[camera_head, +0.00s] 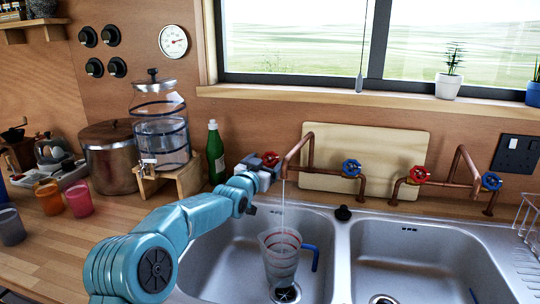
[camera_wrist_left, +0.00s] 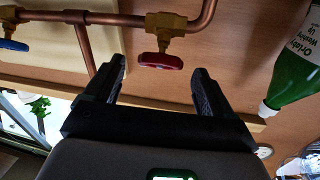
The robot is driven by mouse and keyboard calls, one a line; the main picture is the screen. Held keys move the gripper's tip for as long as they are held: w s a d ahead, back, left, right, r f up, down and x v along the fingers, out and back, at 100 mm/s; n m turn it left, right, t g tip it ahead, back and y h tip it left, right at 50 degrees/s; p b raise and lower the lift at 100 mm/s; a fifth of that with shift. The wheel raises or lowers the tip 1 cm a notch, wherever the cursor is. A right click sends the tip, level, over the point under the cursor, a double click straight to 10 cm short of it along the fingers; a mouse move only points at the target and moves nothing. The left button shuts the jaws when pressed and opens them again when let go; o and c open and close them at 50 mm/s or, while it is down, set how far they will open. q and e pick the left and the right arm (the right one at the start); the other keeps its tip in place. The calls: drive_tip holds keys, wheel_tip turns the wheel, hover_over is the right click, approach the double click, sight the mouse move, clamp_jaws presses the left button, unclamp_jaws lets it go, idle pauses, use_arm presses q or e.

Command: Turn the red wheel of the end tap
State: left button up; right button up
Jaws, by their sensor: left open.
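The red wheel (camera_head: 270,159) of the left copper tap (camera_head: 301,147) is at the far left of the sink, partly hidden by my gripper in the head view. My left gripper (camera_head: 262,172) is open at this wheel. In the left wrist view, the red wheel (camera_wrist_left: 160,61) shows between the two spread fingers of my left gripper (camera_wrist_left: 158,68), near their tips; contact cannot be made out. A thin stream runs from this tap into a clear jug (camera_head: 281,262) in the left basin. A second red wheel (camera_head: 419,175) is on the right tap. My right gripper is not in view.
Blue wheels (camera_head: 352,168) (camera_head: 491,181) sit at the taps' right sides. A green bottle (camera_head: 215,153) and a glass dispenser (camera_head: 160,128) stand left of my gripper. A wooden board (camera_head: 390,150) leans behind the taps. The right basin (camera_head: 415,262) is largely clear.

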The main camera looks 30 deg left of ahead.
sight(270, 158)
use_arm(q)
drive_tip(key=shift+w+a+p, duration=0.15)
drive_tip(key=shift+w+p, duration=0.5)
drive_tip(key=shift+w, duration=1.15)
drive_tip(key=c, duration=1)
drive_tip(key=shift+o, duration=0.2)
drive_tip(key=shift+r+p, duration=0.1)
drive_tip(key=shift+p, duration=0.2)
drive_tip(key=m+h+p, duration=0.1)
drive_tip(key=p, duration=0.4)
drive_tip(key=m+h+p, duration=0.2)
drive_tip(key=p, duration=0.4)
drive_tip(key=shift+a+r+m, duration=0.1)
drive_tip(key=shift+r+m, duration=0.2)
drive_tip(key=shift+r, duration=0.1)
drive_tip(key=shift+f+m+g+h+p, duration=0.3)
drive_tip(key=shift+h+p, duration=0.1)
drive_tip(key=shift+p, duration=0.3)
drive_tip(key=shift+f, duration=0.1)
